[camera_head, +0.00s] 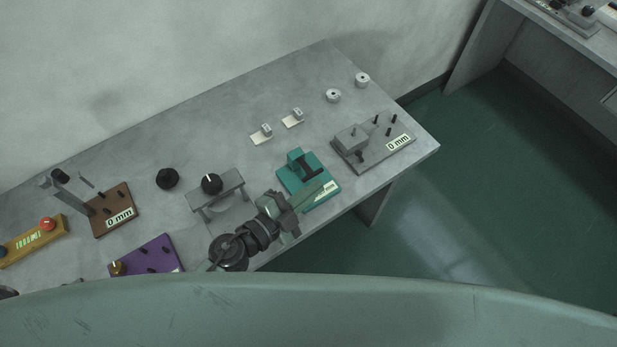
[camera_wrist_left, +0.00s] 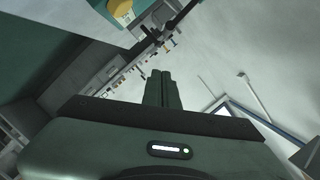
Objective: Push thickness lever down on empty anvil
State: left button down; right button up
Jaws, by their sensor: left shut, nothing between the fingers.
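I cannot tell for sure which device carries the thickness lever. A teal device (camera_head: 297,160) with a raised block and a partly covered label stands at the table's front edge. A grey-based device (camera_head: 371,151) with a block, several black pegs and a "0 mm" label is to its right. A brown-based device (camera_head: 113,210) with a grey post, arm and "0 mm" label is at the left. My left gripper (camera_head: 308,196) is over the front of the teal device; contact is unclear. In the left wrist view its fingers (camera_wrist_left: 161,90) are shut and empty. My right gripper is out of view.
A grey stand (camera_head: 217,189) with a black knob, a black knob piece (camera_head: 167,178), a purple plate (camera_head: 147,257) and a yellow box (camera_head: 33,241) with a red button share the table. Small white pieces (camera_head: 293,118) lie behind. Bare table (camera_head: 235,108) lies at the back.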

aim_at(304, 168)
pick_arm(q)
jog(key=shift+x, duration=0.95)
jog(key=shift+w+a+f+b, duration=0.35)
jog(key=shift+f, duration=0.15)
jog(key=shift+w+a+f+b, duration=0.3)
jog(key=shift+w+a+f, duration=0.1)
jog(key=shift+f, duration=0.1)
jog(key=shift+w+a+f, duration=0.15)
jog(key=shift+f, duration=0.05)
jog(key=shift+w+a+f, duration=0.1)
jog(key=shift+w+a, duration=0.05)
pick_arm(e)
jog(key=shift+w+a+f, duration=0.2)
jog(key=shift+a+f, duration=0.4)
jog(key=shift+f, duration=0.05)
